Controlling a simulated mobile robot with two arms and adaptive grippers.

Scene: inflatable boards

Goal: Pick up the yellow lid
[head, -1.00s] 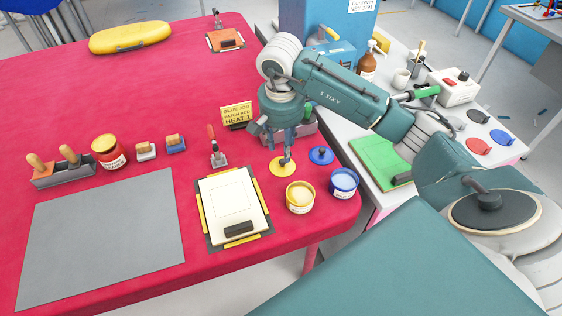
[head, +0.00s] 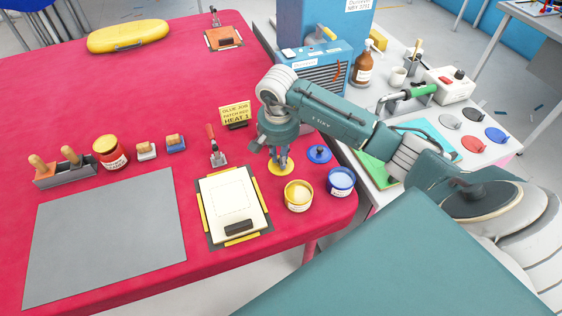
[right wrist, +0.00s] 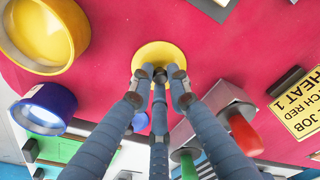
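The yellow lid (head: 281,171) is a small round disc lying flat on the red tabletop. My right gripper (head: 281,162) points straight down over it, with its fingertips at the lid's middle. In the right wrist view the yellow lid (right wrist: 158,53) is at the top centre, with the three fingertips of my right gripper (right wrist: 160,80) close together at its near part. The fingers hide the lid's middle, so whether they press on it cannot be told. My left gripper is not in view.
A yellow tub (head: 298,196), a blue tub (head: 341,182) and a blue lid (head: 319,154) stand close by to the right. A clipboard-like board (head: 233,203) lies in front. The yellow sign (head: 238,116) stands behind left. The table's right edge is near.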

